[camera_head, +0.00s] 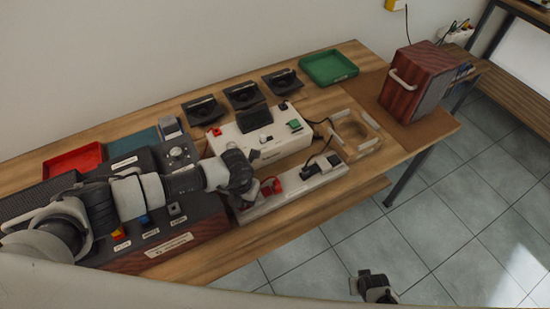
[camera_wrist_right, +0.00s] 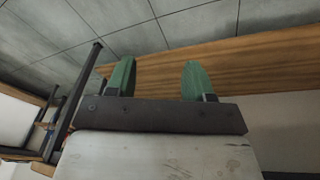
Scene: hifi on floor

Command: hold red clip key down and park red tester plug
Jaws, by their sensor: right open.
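A white tester box (camera_head: 262,148) stands on the bench, with a small red piece (camera_head: 216,132) at its left end and a green piece (camera_head: 295,124) on top. In front of it lies a pale strip (camera_head: 290,202) bearing a red clip part (camera_head: 271,186) and black parts (camera_head: 322,166). I cannot tell which red piece is the plug. My left gripper (camera_head: 243,192) points down beside the red clip part; its fingers are dark and their gap is hidden. My right gripper (camera_head: 374,285) is low in front of the bench; its green fingers (camera_wrist_right: 159,80) are apart and empty.
A red tray (camera_head: 73,160), a green tray (camera_head: 328,67) and several black holders (camera_head: 243,96) sit behind. A wooden frame (camera_head: 371,140) and a red-brown speaker (camera_head: 415,82) stand right. A dark console (camera_head: 150,225) lies under my left arm. Tiled floor is clear.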

